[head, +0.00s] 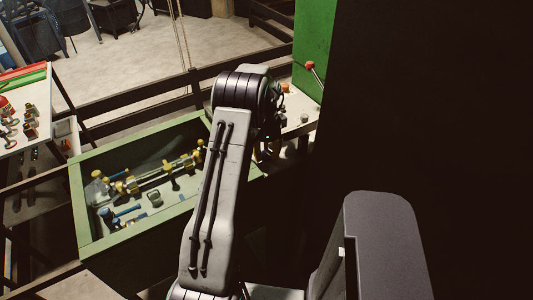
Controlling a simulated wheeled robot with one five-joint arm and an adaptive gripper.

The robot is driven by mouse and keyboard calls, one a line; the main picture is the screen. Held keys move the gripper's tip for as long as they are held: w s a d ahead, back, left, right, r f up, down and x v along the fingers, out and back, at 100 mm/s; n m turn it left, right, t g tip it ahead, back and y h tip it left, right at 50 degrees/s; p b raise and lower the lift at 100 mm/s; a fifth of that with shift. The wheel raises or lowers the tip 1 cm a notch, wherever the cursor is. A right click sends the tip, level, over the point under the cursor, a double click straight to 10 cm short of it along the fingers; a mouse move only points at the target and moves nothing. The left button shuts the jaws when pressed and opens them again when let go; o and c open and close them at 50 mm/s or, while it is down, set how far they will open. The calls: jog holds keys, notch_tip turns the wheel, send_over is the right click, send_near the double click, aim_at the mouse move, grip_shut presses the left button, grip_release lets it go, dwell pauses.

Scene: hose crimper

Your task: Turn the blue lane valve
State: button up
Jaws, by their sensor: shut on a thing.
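The green-rimmed bin (150,145) stands left of my arm and holds several fittings and valves with yellow or blue handles. A blue-handled valve (128,211) lies near the front of the bin, and another blue part (117,176) lies near its left side. I cannot tell which, if either, is the blue lane valve. My gripper (268,146) shows only as a small dark part past my arm's bend, to the right of the bin. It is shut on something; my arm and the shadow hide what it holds.
A white-topped table (22,88) with several fittings and red and green strips stands at the left. A green machine panel (311,45) with a red-knobbed lever (310,65) stands behind my gripper. Dark rails cross behind the bin. The right side is a dark surface.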

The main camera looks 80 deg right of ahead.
jog(key=shift+f+n+b, duration=0.2)
jog(key=shift+n+b, duration=0.4)
jog(key=shift+n, duration=0.4)
jog(key=shift+r+n+b, duration=0.1)
jog(key=shift+n+b, duration=0.25)
jog(key=shift+n, duration=0.95)
jog(key=o, duration=1.2)
jog(key=shift+r+m, duration=0.1)
jog(key=shift+m, duration=0.2)
